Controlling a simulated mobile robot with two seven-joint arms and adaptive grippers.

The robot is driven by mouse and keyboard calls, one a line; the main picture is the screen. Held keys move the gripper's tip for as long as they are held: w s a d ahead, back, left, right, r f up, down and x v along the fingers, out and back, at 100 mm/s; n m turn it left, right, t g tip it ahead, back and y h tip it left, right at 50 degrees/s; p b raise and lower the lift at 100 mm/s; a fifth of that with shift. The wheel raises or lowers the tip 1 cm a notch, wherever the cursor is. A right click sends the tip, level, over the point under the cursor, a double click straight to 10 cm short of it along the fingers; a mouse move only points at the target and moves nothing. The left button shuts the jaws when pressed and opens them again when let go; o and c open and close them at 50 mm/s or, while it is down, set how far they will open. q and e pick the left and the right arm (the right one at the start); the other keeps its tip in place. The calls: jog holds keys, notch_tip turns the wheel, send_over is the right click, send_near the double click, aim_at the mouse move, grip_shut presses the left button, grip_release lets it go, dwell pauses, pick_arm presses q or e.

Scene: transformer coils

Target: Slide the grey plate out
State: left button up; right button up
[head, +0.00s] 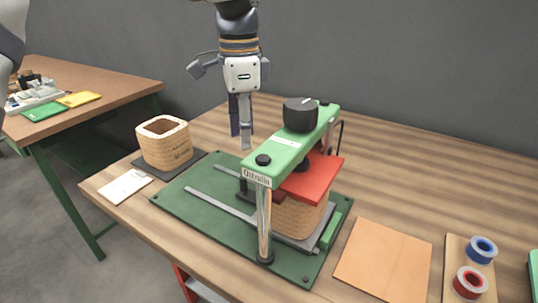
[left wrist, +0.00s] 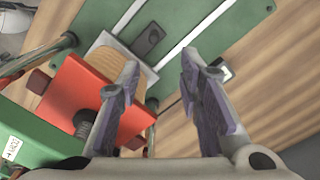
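The grey plate (head: 311,242) lies on the green base board (head: 190,205) under a wooden coil block (head: 297,218). A red pressing plate (head: 318,178) under the green press arm (head: 290,146) covers the block's top. In the left wrist view a light corner of the grey plate (left wrist: 103,41) shows beside the block, with a dark block (left wrist: 148,41) next to it. My left gripper (head: 240,140) hangs fingers down behind the press arm's near end. In the left wrist view its fingers (left wrist: 160,65) are apart with nothing between them. My right gripper is out of view.
A tan sheet (head: 384,260) and blue and red tape rolls (head: 481,250) lie at the right.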

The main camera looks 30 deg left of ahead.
pick_arm(q)
jog(key=f, duration=0.1)
jog(key=s+f, duration=0.1)
jog(key=f, duration=0.1)
jog(key=shift+s+f, duration=0.25)
jog(key=shift+s, duration=0.1)
notch_tip(320, 180, down, 8)
jog(key=shift+w+f, duration=0.1)
jog(key=shift+w, duration=0.05)
grip_shut()
